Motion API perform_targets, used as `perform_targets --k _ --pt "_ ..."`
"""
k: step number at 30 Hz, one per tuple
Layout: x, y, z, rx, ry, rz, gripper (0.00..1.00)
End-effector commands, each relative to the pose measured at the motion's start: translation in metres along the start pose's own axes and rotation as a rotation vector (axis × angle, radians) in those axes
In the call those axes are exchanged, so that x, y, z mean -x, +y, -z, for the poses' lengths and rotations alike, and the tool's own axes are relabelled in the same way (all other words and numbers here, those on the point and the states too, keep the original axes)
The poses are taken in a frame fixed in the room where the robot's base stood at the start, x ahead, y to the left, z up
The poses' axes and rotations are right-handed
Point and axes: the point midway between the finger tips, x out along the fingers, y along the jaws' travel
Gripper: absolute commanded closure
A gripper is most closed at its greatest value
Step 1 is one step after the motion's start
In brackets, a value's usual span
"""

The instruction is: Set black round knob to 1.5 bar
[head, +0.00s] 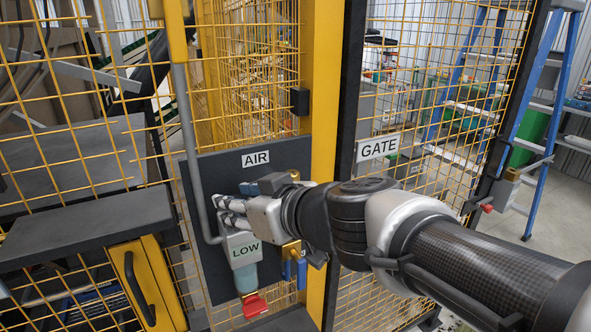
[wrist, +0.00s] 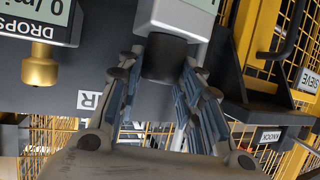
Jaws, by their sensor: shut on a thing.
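The black round knob (wrist: 164,58) shows in the wrist view at the top middle, below a light grey block (wrist: 184,17). My gripper (wrist: 166,72) has one finger on each side of the knob and is shut on it. In the head view my gripper (head: 222,207) is at the dark AIR panel (head: 205,170), above the unit labelled LOW (head: 245,252). There the gripper hides the knob. No pressure reading or scale can be read in either view.
A brass knob (wrist: 39,66) hangs under a DROPS unit in the wrist view. A grey pipe (head: 190,150) runs left of my gripper. Yellow mesh fencing surrounds the panel.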

Motion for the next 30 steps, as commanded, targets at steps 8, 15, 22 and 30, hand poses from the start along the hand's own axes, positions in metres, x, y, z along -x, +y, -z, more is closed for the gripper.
perform_targets --k 8,15,22,30 --pt "-0.001 -0.009 0.0 -0.097 -0.013 -0.228 0.9" --pt "-0.001 -0.012 0.004 -0.18 -0.018 -0.428 0.9" --pt "-0.002 -0.012 0.004 -0.251 -0.016 -0.601 0.9" --pt "-0.004 -0.012 0.003 -0.312 -0.011 -0.746 0.9"
